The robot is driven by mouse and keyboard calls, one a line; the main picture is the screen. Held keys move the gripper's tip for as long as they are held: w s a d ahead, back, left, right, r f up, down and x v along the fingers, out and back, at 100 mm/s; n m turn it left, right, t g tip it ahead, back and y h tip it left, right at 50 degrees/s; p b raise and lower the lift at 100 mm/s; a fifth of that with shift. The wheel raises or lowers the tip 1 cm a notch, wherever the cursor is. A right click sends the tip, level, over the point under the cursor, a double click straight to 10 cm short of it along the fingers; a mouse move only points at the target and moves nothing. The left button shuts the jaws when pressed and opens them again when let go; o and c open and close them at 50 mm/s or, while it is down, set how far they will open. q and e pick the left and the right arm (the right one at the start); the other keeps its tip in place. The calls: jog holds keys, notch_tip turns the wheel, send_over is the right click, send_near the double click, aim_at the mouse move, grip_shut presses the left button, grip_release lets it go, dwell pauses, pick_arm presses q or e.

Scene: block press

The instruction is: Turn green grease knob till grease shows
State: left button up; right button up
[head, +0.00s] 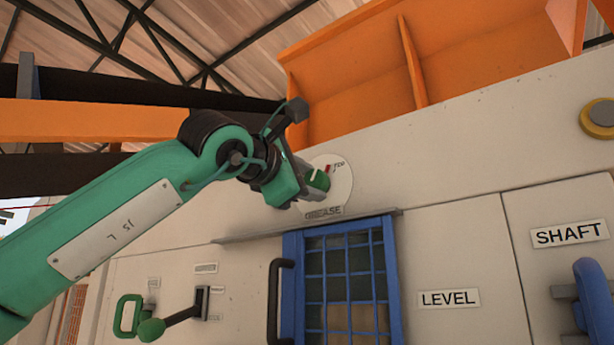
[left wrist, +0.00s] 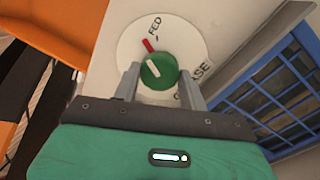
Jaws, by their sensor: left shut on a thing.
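The green grease knob (head: 319,180) sits on a round white dial plate (head: 341,176) high on the pale machine wall, above the GREASE label (head: 324,212). My left gripper (head: 307,186) is shut on the knob. In the left wrist view the green knob (left wrist: 158,71) lies between the two grey fingers of my left gripper (left wrist: 160,84). A white pointer mark on the knob stands a little apart from the red mark on the dial, near the word FED. No grease can be made out. My right gripper is not in view.
A blue barred window (head: 345,270) with a black handle is below the dial, under a narrow ledge. A green-knobbed lever (head: 151,329) and green handle are at lower left. LEVEL and SHAFT labels and a blue handle (head: 592,284) are at right. An orange hopper (head: 360,75) is above.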

pick_arm(q)
jog(key=shift+r+m+p, duration=0.1)
jog(key=shift+m+p, duration=0.3)
jog(key=shift+m, duration=1.4)
jog(key=o, duration=1)
jog(key=shift+c, duration=0.2)
jog(key=shift+s+a+f+b, duration=0.25)
jog(key=shift+s+a+b, duration=0.05)
jog(key=shift+s, duration=0.1)
jog(key=b+v, duration=0.5)
jog(key=v, duration=0.8)
jog(key=shift+a, duration=0.15)
